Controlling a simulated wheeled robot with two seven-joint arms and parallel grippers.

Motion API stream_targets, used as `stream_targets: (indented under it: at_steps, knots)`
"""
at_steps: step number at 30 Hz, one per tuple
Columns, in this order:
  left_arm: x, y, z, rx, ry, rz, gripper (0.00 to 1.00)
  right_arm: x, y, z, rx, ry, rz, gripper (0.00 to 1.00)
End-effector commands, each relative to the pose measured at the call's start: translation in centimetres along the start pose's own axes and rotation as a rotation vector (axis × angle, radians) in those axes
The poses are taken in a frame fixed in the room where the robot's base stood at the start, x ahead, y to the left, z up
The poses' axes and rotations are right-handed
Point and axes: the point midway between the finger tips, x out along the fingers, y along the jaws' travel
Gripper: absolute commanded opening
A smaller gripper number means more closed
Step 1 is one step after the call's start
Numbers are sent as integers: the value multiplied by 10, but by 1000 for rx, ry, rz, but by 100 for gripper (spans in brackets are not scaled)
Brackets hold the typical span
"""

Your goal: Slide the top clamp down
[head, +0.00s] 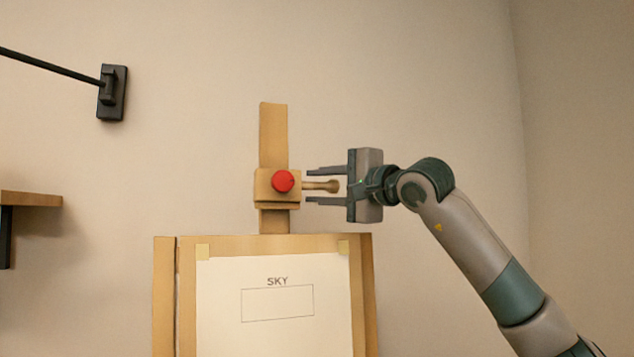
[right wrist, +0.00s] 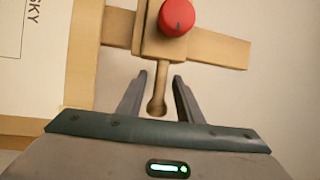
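The top clamp (head: 263,188) is a wooden block with a red knob (head: 283,181) on the upright wooden mast (head: 273,135) of the easel. A wooden peg handle (head: 320,186) sticks out from its right side. My right gripper (head: 310,186) is open, with one finger above the handle and one below it, both apart from it. In the right wrist view the handle (right wrist: 159,95) points in between the two spread fingers (right wrist: 155,85). The clamp sits above the board's top edge with a gap. My left gripper is not in view.
The easel board (head: 185,270) holds a taped white sheet (head: 230,275) marked SKY below the clamp. A wooden shelf (head: 30,199) is at the left, and a black wall bracket (head: 112,93) with a rod is at the upper left.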

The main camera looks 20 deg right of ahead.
Motion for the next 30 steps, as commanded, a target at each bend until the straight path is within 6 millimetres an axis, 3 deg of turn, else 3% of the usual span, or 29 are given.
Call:
stream_targets:
  at_steps: [14,18,27,29,30]
  knots:
    - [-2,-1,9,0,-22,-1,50,6,1,0,-1,-1,1,33]
    - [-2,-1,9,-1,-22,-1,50,6,1,0,-1,-1,1,0]
    - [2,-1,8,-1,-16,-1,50,6,5,0,-1,0,1,0]
    - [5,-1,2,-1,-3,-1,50,5,8,1,-1,0,1,0]
    - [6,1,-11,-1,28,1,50,5,12,1,-1,0,1,0]
